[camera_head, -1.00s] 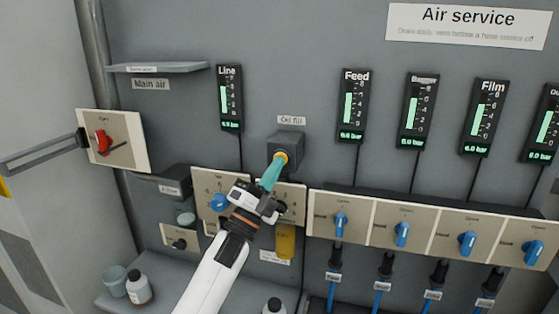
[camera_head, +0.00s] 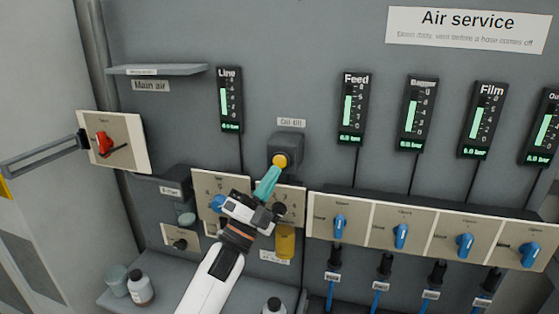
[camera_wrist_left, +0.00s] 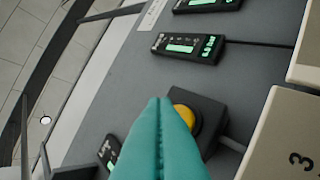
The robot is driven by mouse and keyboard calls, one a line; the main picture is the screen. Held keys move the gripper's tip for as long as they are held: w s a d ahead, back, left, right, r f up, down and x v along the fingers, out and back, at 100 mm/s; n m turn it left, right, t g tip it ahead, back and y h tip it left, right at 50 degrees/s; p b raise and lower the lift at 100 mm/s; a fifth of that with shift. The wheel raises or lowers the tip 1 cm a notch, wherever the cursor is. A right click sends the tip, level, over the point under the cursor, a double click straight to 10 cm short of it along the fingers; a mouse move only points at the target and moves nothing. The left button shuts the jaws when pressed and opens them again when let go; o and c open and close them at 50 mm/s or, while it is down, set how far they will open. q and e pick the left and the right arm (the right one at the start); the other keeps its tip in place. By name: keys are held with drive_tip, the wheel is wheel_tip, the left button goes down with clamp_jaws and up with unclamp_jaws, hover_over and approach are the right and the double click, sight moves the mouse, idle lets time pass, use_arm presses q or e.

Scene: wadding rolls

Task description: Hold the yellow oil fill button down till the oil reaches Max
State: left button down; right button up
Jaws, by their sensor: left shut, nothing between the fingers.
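The yellow oil fill button (camera_head: 280,160) sits on a dark grey box (camera_head: 285,144) under the "Oil fill" label. It also shows in the left wrist view (camera_wrist_left: 186,117), partly hidden behind my fingers. My left gripper (camera_head: 274,170) is shut and empty, its teal fingers pointing up at the button from just below. In the left wrist view the closed fingertips (camera_wrist_left: 160,101) overlap the button's left side; I cannot tell whether they touch it. A yellow oil bowl (camera_head: 285,243) hangs below the panel, partly behind my wrist. Its level and Max mark are too small to read. My right gripper is not in view.
A row of blue valve knobs (camera_head: 401,235) stands to the right, with hoses below. A red main air handle (camera_head: 103,143) is at left. A shelf (camera_head: 157,69) juts out above it. Bottles (camera_head: 140,288) stand on the lower ledge.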

use_arm(q)
drive_tip(key=s, duration=0.2)
drive_tip(key=s+a+p, duration=0.1)
drive_tip(key=shift+s+a+r, duration=0.1)
drive_tip(key=shift+s, duration=0.3)
